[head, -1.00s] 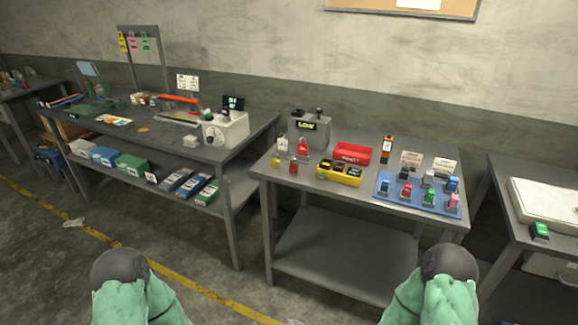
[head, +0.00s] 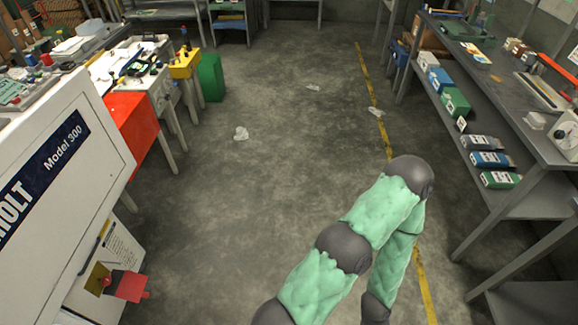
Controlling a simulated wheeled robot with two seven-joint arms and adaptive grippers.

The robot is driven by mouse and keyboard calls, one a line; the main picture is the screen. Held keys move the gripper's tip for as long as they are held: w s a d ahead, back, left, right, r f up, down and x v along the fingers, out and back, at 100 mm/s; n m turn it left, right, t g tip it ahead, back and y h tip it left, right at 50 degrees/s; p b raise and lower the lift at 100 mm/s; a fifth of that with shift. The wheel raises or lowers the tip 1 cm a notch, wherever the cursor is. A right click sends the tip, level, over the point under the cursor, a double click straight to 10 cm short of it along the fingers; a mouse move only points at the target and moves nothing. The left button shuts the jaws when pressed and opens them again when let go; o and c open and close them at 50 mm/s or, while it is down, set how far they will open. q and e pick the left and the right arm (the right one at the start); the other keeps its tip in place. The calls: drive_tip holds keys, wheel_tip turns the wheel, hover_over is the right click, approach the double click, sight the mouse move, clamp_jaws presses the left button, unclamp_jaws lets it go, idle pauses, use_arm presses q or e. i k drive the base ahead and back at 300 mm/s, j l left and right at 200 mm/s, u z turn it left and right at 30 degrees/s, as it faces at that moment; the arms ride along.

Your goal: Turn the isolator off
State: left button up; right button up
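A red switch handle (head: 128,286) with a yellow plate (head: 97,279) sticks out low on the side of a white machine (head: 60,165) at the left of the head view. It looks like the isolator. Its on or off position cannot be read from here. The machine carries a dark label with "Model 300". Neither of my grippers is in view. Only green-sleeved links of my arms with dark joints show at the lower middle and right, well away from the switch.
Open concrete floor (head: 230,215) lies between the machine and a grey shelved workbench (head: 530,195) at the right. Crumpled white scraps (head: 241,133) lie on it. A bench with a yellow block (head: 185,65) and a green bin (head: 211,76) stand beyond the machine.

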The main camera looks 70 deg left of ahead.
sight(106, 281)
drive_tip(key=u, duration=4.25)
drive_tip(key=i+l+u, duration=0.15)
drive_tip(key=i+l, duration=0.15)
drive_tip(key=i, duration=0.25)
drive_tip(key=i+l+u, duration=0.15)
drive_tip(key=i+l, duration=0.15)
drive_tip(key=i, duration=0.2)
